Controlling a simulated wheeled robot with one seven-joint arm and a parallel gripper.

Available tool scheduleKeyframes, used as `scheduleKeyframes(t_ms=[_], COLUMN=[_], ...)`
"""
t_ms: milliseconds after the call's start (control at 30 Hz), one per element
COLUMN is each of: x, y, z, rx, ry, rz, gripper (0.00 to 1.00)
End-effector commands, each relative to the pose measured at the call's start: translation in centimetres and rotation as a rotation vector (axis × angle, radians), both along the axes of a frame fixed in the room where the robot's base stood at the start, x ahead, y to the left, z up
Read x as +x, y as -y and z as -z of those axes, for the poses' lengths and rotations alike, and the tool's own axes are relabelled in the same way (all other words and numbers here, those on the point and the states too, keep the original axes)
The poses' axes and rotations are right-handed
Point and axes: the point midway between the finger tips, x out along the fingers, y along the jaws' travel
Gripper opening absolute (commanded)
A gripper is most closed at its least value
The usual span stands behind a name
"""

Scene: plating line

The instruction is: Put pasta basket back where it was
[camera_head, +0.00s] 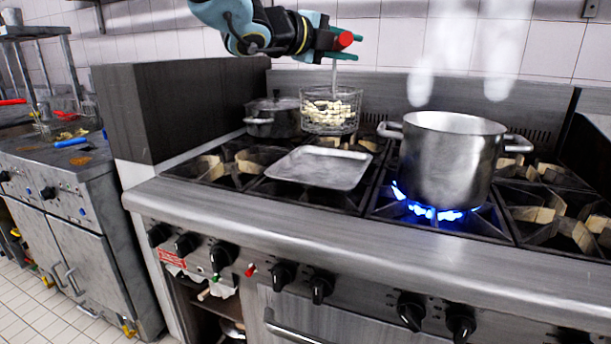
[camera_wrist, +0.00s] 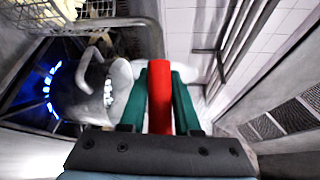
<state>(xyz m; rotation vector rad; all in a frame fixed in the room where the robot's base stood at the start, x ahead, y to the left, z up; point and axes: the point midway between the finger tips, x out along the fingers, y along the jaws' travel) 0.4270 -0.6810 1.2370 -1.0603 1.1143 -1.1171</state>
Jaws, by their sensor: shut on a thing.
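The pasta basket (camera_head: 330,110) is a wire basket with pale pasta in it. It hangs in the air above the back of the stove, in front of a small lidded pot. My gripper (camera_head: 338,41) is shut on its red handle end, above the basket. In the wrist view, the green fingers of my gripper (camera_wrist: 159,98) close around the red handle (camera_wrist: 160,95), and part of the wire basket (camera_wrist: 102,10) shows at the top. A large steel pot (camera_head: 450,165) steams on a burner with blue flame, to the right of the basket.
A flat metal tray (camera_head: 318,167) lies on the burners below and in front of the basket. The small lidded pot (camera_head: 272,117) stands at the back left. A dark side panel (camera_head: 185,108) borders the stove's left. A counter (camera_head: 50,170) stands further left.

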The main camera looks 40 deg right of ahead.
Motion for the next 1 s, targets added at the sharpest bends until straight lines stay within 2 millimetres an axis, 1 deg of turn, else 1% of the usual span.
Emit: scheduleKeyframes(t_ms=[167, 400, 567, 800, 900, 1000], x=[-0.4, -0.3, -0.4, -0.4, -0.4, -0.3], y=[0.0, 0.0, 0.1, 0.1, 0.0, 0.0], z=[1.6, 5.6, 6.9, 9.9, 10.5, 10.6], rx=[-0.005, -0.004, -0.006, -0.004, -0.008, -0.009], ry=[0.005, 0.004, 0.007, 0.004, 0.007, 0.008], rz=[0.008, 0.007, 0.008, 0.008, 0.007, 0.006], gripper=[0.0, 0.0, 0.0, 0.0, 0.0, 0.0])
